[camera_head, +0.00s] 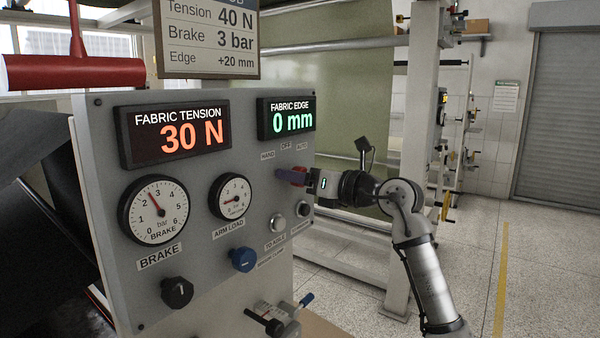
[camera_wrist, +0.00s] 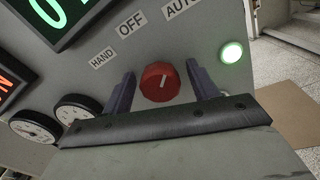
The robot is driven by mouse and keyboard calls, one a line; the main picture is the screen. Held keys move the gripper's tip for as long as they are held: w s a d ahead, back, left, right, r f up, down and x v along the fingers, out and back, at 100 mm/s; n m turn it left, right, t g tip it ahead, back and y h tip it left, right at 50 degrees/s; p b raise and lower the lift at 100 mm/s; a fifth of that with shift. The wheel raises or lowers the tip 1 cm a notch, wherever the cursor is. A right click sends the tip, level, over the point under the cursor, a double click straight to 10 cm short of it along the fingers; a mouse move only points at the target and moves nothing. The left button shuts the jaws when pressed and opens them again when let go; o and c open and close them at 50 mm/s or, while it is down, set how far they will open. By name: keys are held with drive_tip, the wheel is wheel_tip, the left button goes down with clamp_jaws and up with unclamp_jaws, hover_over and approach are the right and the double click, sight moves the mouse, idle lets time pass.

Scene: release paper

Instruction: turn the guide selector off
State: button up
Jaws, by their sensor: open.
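The guide selector is a round red knob (camera_wrist: 160,84) with a white pointer line, on the grey panel below the labels HAND (camera_wrist: 102,58), OFF (camera_wrist: 132,23) and AUTO (camera_wrist: 181,8). In the wrist view its line points up and slightly right, toward AUTO. My gripper (camera_wrist: 160,70) is open, with one purple finger on each side of the knob and visible gaps to it. In the head view my gripper (camera_head: 292,175) is at the panel's right side, below the selector labels, and largely hides the knob.
A green lamp (camera_wrist: 232,53) glows right of the knob. The panel (camera_head: 105,200) also carries the tension display (camera_head: 172,135), edge display (camera_head: 287,118), brake gauge (camera_head: 155,210), arm load gauge (camera_head: 230,196), and black (camera_head: 177,291) and blue (camera_head: 244,259) knobs. Open floor (camera_head: 540,260) lies right.

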drive_tip(key=shift+c, duration=0.2)
drive_tip(key=c, duration=0.9)
drive_tip(key=shift+c, duration=0.2)
drive_tip(key=shift+f+n+b, duration=0.15)
drive_tip(key=shift+n+b, duration=0.15)
drive_tip(key=shift+b, duration=0.2)
drive_tip(key=n+b, duration=0.2)
drive_tip(key=b, duration=0.1)
drive_tip(key=shift+f+n, duration=0.1)
drive_tip(key=shift+n, duration=0.3)
drive_tip(key=n+b, duration=0.3)
drive_tip(key=n, duration=0.2)
drive_tip(key=shift+r, duration=0.2)
drive_tip(key=shift+n, duration=0.3)
drive_tip(key=o, duration=1)
